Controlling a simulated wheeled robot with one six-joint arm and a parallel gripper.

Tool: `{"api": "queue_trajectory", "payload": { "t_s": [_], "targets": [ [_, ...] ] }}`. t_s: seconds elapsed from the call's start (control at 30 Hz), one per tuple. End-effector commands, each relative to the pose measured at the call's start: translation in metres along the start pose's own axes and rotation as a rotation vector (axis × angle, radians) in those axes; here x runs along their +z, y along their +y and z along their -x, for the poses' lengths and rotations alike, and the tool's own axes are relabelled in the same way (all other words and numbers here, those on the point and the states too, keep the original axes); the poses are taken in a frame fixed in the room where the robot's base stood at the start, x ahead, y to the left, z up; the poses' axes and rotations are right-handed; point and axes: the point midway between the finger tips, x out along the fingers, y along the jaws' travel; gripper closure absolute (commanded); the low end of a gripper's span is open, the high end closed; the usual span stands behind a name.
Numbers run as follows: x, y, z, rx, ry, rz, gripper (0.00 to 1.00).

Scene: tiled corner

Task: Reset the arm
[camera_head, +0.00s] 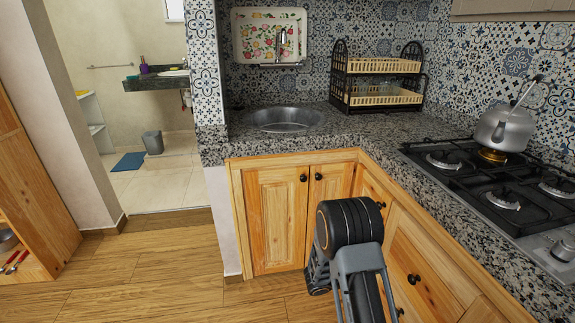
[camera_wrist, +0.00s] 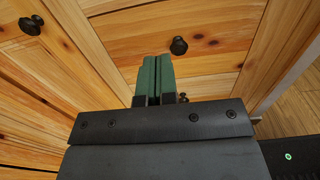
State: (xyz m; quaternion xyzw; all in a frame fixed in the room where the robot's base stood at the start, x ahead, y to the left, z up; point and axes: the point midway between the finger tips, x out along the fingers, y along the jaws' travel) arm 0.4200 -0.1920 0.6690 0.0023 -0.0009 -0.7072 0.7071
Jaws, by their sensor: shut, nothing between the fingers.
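My gripper (camera_wrist: 156,80) shows in the wrist view with its two green fingers pressed together and nothing between them. It points at the wooden cabinet fronts (camera_wrist: 215,40), near a dark round knob (camera_wrist: 179,46). I cannot tell whether the fingertips touch the wood. In the head view my arm (camera_head: 350,225) is folded low in front of the cabinets, below the counter edge. The gripper itself is hidden in the head view.
A granite counter (camera_head: 345,130) runs along the back and right, with a sink (camera_head: 285,119), a dish rack (camera_head: 378,80) and a gas stove (camera_head: 480,180) with a kettle (camera_head: 505,127). Wooden floor (camera_head: 150,265) is clear at left. A wooden shelf (camera_head: 30,190) stands far left.

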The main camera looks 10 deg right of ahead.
Motion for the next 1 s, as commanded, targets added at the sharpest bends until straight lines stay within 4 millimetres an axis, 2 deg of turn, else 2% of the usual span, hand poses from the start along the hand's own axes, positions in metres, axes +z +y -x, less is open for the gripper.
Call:
{"api": "queue_trajectory", "payload": {
  "t_s": [0.1,0.23,0.33,0.43,0.53,0.67,0.8,1.0],
  "targets": [
    [-0.012,-0.010,0.001,-0.050,0.065,-0.024,1.00],
    [-0.031,-0.046,0.008,-0.217,0.193,-0.073,1.00],
    [-0.013,-0.074,0.024,-0.396,0.326,-0.204,1.00],
    [0.022,-0.096,0.051,-0.589,0.482,-0.396,1.00],
    [0.062,-0.107,0.083,-0.755,0.640,-0.603,1.00],
    [0.123,-0.110,0.125,-0.932,0.852,-0.867,1.00],
    [0.194,-0.108,0.162,-1.062,1.069,-1.106,1.00],
    [0.283,-0.110,0.191,-1.124,1.309,-1.314,1.00]
  ]
}}
